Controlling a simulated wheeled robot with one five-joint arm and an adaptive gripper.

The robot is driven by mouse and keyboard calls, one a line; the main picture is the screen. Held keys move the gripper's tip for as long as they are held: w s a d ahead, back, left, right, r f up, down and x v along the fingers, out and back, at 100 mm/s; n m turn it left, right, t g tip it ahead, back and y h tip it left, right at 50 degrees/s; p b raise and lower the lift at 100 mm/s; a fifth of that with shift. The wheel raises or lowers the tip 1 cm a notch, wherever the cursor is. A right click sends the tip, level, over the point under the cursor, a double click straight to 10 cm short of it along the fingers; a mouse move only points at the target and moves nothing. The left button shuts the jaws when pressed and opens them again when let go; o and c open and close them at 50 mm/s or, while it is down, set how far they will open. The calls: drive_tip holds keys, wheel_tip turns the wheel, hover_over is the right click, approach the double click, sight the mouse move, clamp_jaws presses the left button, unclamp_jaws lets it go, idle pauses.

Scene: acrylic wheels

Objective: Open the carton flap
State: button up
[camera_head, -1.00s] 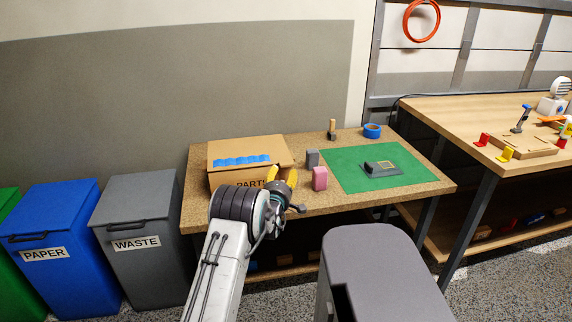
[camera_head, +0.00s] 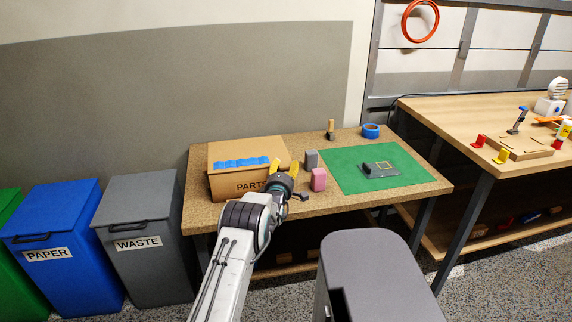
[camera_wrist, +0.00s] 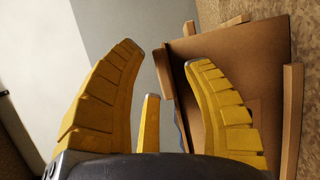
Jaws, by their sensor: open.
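The brown carton (camera_head: 225,187), marked PARTS on its front, stands at the left of the cork-topped table. A wavy blue strip (camera_head: 241,162) runs along the front of its top. My gripper (camera_head: 289,168) is at the carton's front right corner, its yellow fingers spread and empty. In the wrist view my gripper (camera_wrist: 165,60) is open, with brown carton panels (camera_wrist: 245,60) behind and right of the fingers. A sliver of blue shows beside the middle finger. I cannot tell whether a finger touches the carton. The arm hides part of its front.
A grey block (camera_head: 311,159) and a pink block (camera_head: 318,180) stand just right of my gripper. A green mat (camera_head: 400,174) with a grey fixture (camera_head: 378,170) lies farther right. Blue tape (camera_head: 371,131) sits behind. A grey WASTE bin (camera_head: 140,220) stands left of the table.

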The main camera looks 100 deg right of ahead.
drive_tip(key=shift+s+d, duration=0.2)
drive_tip(key=shift+d, duration=0.45)
clamp_jaws()
idle(0.4)
